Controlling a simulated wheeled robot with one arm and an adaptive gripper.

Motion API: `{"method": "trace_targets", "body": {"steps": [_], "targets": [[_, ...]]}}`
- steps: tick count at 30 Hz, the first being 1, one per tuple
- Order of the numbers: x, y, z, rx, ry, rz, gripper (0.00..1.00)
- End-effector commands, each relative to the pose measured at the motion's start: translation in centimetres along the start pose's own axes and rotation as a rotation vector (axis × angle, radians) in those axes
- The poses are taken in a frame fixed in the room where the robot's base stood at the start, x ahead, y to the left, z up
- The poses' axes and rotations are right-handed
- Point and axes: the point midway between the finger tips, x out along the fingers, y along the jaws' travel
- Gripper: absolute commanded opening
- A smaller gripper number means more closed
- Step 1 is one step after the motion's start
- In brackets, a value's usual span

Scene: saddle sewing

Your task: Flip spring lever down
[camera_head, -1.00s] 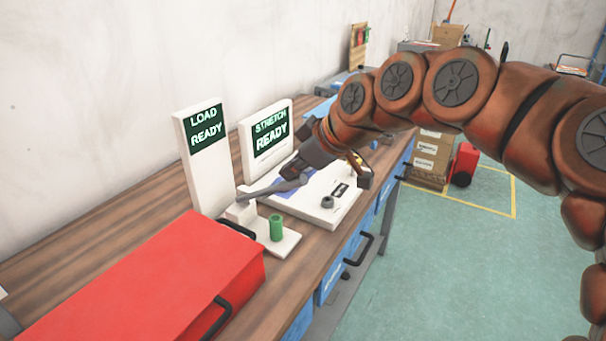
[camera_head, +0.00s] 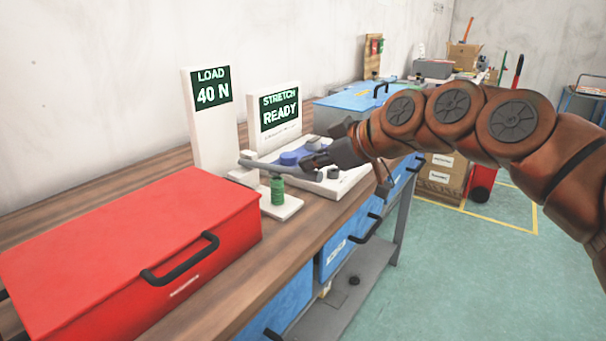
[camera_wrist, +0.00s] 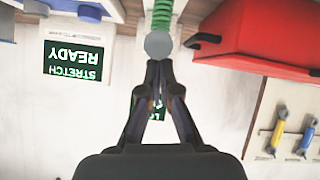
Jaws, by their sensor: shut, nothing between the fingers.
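The grey spring lever (camera_head: 285,169) runs from the white load tester stand (camera_head: 207,135) over the green spring (camera_head: 278,192), sloping slightly down toward its free end. The spring stands upright on the stand's base, under the lever. The load screen (camera_head: 211,88) reads "LOAD 40 N". My gripper (camera_head: 308,164) is shut and empty, close to the lever's free end. In the wrist view, the fingertips (camera_wrist: 158,68) meet just by the lever's round grey end (camera_wrist: 158,45), and the green spring (camera_wrist: 162,14) shows behind it. I cannot tell whether they touch.
A red toolbox (camera_head: 130,240) with black handles sits at the front left of the wooden bench (camera_head: 215,293). The stretch tester screen (camera_head: 280,110) reads "STRETCH READY", its white base behind my gripper. A blue case (camera_head: 362,97) lies farther back. Open floor is to the right.

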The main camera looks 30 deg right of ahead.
Motion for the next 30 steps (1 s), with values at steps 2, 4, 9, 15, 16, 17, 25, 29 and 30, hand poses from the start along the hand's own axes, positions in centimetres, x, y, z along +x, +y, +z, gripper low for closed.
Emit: {"method": "trace_targets", "body": {"steps": [2, 4, 9, 15, 16, 17, 25, 29, 30], "targets": [[0.4, -0.2, 1.0, 0.001, 0.000, 0.002, 0.00], [0.5, -0.2, 1.5, 0.001, -0.001, 0.002, 0.00], [0.9, -0.5, 2.4, 0.001, -0.002, 0.002, 0.00], [1.3, -0.7, 3.3, 0.000, -0.006, -0.001, 0.00], [1.3, -0.7, 3.4, 0.000, -0.007, -0.002, 0.00], [1.4, -0.8, 3.5, 0.000, -0.009, -0.003, 0.00], [1.7, -1.1, 4.1, 0.000, -0.021, -0.013, 0.00], [1.9, -1.2, 4.3, 0.000, -0.026, -0.018, 0.00], [1.9, -1.2, 4.3, 0.000, -0.027, -0.020, 0.00]]}}
